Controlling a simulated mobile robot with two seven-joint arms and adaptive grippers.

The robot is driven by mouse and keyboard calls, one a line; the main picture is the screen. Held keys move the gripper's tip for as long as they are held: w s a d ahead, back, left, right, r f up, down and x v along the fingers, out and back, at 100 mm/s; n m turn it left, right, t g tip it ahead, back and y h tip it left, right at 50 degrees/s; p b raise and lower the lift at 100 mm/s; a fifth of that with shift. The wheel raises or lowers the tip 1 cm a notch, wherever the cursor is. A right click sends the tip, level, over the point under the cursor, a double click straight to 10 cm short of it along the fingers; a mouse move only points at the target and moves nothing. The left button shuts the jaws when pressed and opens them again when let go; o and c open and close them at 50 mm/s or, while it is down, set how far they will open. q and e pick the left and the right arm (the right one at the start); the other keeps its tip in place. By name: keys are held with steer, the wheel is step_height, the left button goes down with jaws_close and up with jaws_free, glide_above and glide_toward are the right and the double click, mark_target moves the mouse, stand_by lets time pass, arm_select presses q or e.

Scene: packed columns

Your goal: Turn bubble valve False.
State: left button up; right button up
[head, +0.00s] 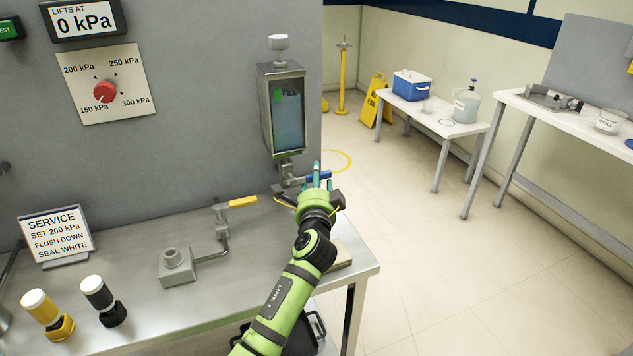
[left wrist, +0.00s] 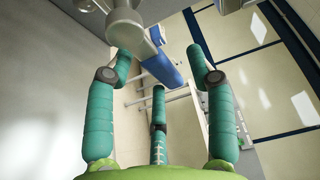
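A valve with a blue lever (head: 318,175) sits under the sight glass (head: 287,115), a metal-framed chamber with bluish liquid and a green mark. The lever points right in the head view. In the left wrist view the blue lever (left wrist: 162,66) lies between and just beyond the spread fingers, joined to a grey valve body (left wrist: 125,28). My left gripper (head: 317,183) is open beside the lever, its teal fingers apart; I cannot tell whether any finger touches it. The fingers partly hide the valve in the head view. My right gripper is not in view.
A yellow-handled valve (head: 242,202) stands on the bench (head: 150,270), left of my arm. A service sign (head: 57,235), a yellow bottle (head: 47,312) and a black bottle (head: 103,298) are at left. A red dial (head: 104,91) is on the panel. Open floor lies right.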

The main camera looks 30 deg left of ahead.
arm_select(q)
steer(key=v, duration=1.2)
steer(key=shift+f, duration=0.1)
